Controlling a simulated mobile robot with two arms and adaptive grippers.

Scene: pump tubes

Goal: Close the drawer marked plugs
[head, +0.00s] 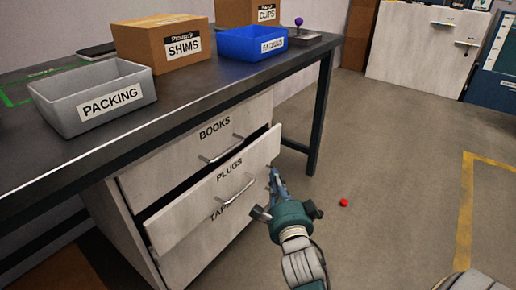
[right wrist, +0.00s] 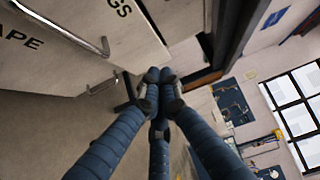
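My right gripper (head: 273,178) is just beside the right end of this drawer front. Its fingertips (right wrist: 160,76) are together with nothing between them. I cannot tell whether they touch the drawer. My left gripper is not in view.
The table (head: 200,95) overhangs the cabinet, and a table leg (head: 319,120) stands behind my right gripper. A small red object (head: 344,202) lies on the floor. The floor to the right is mostly clear.

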